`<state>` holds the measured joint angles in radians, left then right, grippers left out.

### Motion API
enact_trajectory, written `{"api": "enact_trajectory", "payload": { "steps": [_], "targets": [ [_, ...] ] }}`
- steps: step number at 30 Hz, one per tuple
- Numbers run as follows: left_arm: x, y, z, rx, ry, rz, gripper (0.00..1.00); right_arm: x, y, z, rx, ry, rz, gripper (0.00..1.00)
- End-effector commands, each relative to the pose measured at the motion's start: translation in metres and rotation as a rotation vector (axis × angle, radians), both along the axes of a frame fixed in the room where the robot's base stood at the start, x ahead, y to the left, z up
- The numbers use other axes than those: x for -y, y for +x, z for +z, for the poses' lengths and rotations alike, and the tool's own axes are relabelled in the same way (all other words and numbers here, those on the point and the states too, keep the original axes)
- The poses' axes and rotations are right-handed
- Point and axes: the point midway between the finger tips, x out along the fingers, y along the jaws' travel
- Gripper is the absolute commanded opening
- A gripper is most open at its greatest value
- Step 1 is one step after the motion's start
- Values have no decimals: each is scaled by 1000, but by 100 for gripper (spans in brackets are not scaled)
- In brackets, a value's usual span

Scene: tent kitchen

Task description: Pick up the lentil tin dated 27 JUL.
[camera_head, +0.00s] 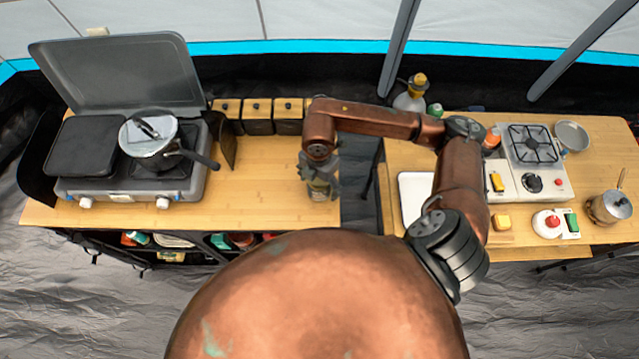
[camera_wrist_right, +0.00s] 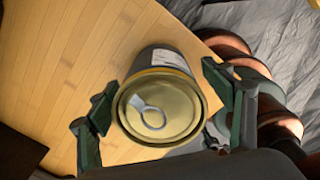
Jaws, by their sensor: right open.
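A tin (camera_wrist_right: 160,105) with a gold lid and ring pull stands on the wooden counter in the right wrist view. Part of a pale label shows on its far side, but I cannot read any date or contents. My right gripper (camera_wrist_right: 158,104) is open, with one dark green finger on each side of the tin and gaps visible at both. In the head view the right gripper (camera_head: 320,174) is over the right end of the left counter, with the tin (camera_head: 319,191) partly hidden beneath it. My left gripper is not in view.
The left counter (camera_head: 255,190) is clear left of the tin. A camp stove (camera_head: 135,185) with a pot (camera_head: 150,140) stands farther left. Wooden boxes (camera_head: 258,115) line the back. A gap separates the right counter (camera_head: 400,155), which holds a burner (camera_head: 535,150) and a white tray (camera_head: 413,190).

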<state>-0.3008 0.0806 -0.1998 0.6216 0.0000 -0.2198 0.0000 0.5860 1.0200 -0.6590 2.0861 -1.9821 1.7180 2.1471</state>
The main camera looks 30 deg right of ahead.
Motion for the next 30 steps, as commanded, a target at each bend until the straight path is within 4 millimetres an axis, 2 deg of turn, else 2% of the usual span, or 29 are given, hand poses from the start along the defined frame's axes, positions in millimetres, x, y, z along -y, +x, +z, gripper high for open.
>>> {"api": "enact_trajectory", "payload": {
  "steps": [2,27,30],
  "targets": [
    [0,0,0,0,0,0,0,0,0,0,0,0,0,74],
    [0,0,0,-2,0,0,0,0,0,1,-1,0,0,17],
    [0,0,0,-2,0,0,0,0,0,1,0,0,1,13]
  ]
}}
